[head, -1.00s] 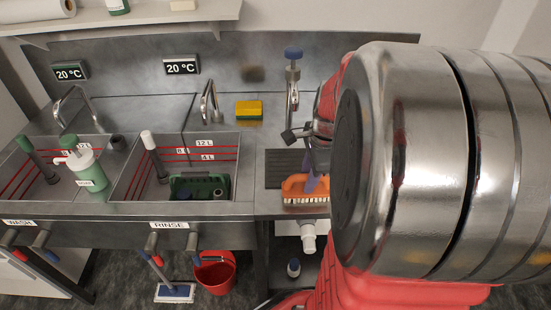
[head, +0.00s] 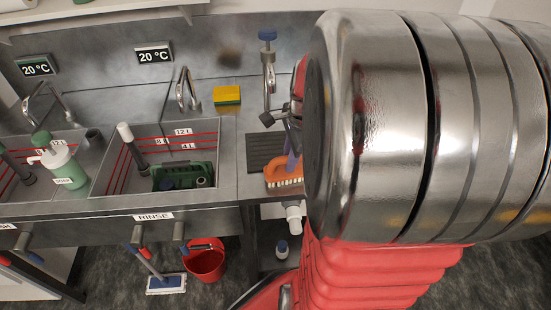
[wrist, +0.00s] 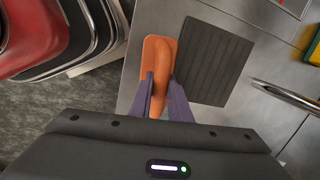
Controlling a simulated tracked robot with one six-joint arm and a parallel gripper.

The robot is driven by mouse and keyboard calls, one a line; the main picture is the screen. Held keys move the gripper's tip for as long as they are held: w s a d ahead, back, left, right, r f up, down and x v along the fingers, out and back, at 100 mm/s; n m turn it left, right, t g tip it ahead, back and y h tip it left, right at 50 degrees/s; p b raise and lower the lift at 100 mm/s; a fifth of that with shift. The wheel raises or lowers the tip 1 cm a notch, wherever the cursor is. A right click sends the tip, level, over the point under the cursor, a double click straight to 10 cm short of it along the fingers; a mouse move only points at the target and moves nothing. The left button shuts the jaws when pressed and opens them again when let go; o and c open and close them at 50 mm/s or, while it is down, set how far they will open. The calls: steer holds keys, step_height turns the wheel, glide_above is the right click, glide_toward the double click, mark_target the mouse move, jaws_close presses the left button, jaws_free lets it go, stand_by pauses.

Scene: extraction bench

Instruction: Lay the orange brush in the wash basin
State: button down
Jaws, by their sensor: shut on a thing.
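The orange brush (head: 284,174) with pale bristles is at the right end of the bench, by the ribbed dark mat. My gripper (wrist: 161,95) is shut on the brush's orange handle (wrist: 160,60), with a purple finger on each side in the wrist view. Whether the bristles touch the bench cannot be told. The wash basin (head: 22,192) is at the far left, partly cut off by the picture edge. A green-and-white soap bottle (head: 65,170) stands between it and the rinse basin. My arm hides the bench right of the brush.
The rinse basin (head: 113,176) lies between the brush and the wash basin and holds a green tray (head: 184,176). Taps (head: 186,90) rise behind the basins. A yellow sponge (head: 227,96) lies at the back. A red bucket (head: 205,263) stands on the floor.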

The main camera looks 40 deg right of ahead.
step_height(320, 180, up, 10)
steer(key=shift+f, duration=0.15)
steer(key=shift+r, duration=0.2)
stand_by(0.4)
steer(key=shift+s, duration=0.1)
stand_by(0.7)
